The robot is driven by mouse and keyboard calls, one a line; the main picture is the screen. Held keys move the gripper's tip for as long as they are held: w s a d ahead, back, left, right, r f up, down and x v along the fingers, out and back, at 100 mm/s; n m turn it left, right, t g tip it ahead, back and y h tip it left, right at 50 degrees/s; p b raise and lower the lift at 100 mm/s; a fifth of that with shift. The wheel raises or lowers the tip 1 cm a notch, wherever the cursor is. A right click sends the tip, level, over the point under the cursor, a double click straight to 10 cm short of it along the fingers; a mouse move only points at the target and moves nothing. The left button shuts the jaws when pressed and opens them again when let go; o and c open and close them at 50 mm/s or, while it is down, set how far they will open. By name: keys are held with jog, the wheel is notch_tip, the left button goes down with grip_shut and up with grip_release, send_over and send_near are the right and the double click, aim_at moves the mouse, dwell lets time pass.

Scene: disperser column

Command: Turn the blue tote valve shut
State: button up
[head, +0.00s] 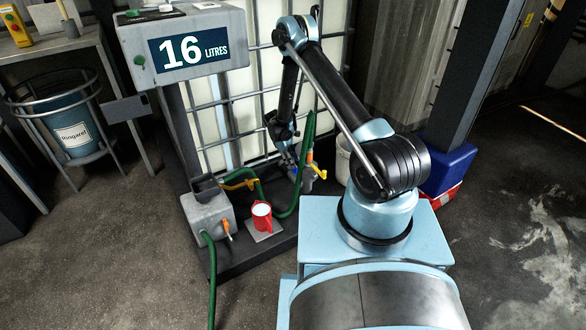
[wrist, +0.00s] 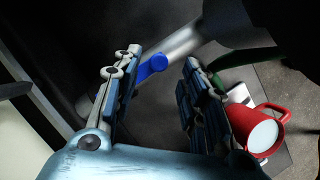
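The blue valve handle (wrist: 152,67) shows in the wrist view, attached to a grey pipe (wrist: 190,42). A small patch of blue (head: 294,169) shows in the head view below my gripper, low in front of the caged white tote (head: 267,75). My gripper (wrist: 160,58) is open, its two fingers apart. The blue handle appears between the fingertips, closer to the left finger; I cannot tell whether they touch. In the head view my gripper (head: 287,153) points down at the valve, which it partly hides.
A red jug (head: 262,222) with white contents stands on a small plate left of the valve; the wrist view shows it at lower right. Green hoses, a yellow lever (head: 240,184) and a grey box (head: 208,214) are close by. The display (head: 187,50) reads 16 litres.

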jog(key=shift+x, duration=1.9)
